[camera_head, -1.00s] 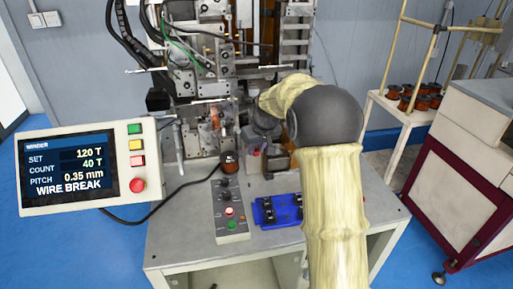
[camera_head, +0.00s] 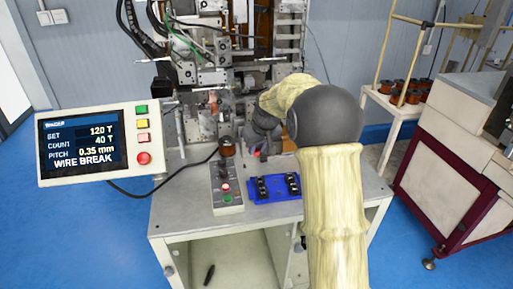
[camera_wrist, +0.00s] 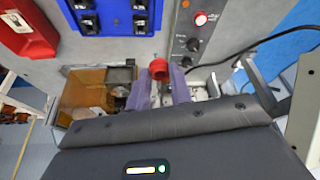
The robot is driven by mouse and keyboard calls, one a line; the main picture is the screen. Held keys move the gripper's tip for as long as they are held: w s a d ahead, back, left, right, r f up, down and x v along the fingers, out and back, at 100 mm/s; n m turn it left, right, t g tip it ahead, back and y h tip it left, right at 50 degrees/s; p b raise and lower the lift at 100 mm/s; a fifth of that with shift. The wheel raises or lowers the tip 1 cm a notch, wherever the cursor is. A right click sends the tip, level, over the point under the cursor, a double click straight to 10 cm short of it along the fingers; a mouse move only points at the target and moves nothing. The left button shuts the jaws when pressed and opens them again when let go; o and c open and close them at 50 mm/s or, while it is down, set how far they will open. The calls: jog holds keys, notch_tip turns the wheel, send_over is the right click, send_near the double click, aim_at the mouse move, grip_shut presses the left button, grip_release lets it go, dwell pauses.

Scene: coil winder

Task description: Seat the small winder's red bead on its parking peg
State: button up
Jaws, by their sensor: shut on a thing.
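The small red bead (camera_wrist: 158,68) sits between the fingertips of my gripper (camera_wrist: 159,84) in the wrist view, and the fingers are shut on it. It looks like a short red ring or cup with a darker hollow, close above the grey table top. In the head view my gripper (camera_head: 257,152) is low over the table in front of the winder (camera_head: 213,100), mostly hidden by my arm. I cannot make out the parking peg, nor tell whether the bead touches it.
A blue tray (camera_head: 275,187) with black parts lies on the table (camera_head: 180,205) near the gripper. An amber bin (camera_wrist: 82,92) and a red box (camera_wrist: 25,30) show in the wrist view. The display (camera_head: 95,145) reads WIRE BREAK.

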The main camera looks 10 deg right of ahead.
jog(key=shift+s, duration=0.15)
jog(key=s+f+m, duration=0.1)
jog(key=s+f, duration=0.6)
jog(key=f, duration=0.4)
jog(key=s+f+m+h, duration=0.1)
jog(key=s+f+m, duration=0.1)
jog(key=s+f, duration=0.6)
notch_tip(320, 180, down, 3)
jog(key=shift+f, duration=0.1)
jog(key=shift+w, duration=0.15)
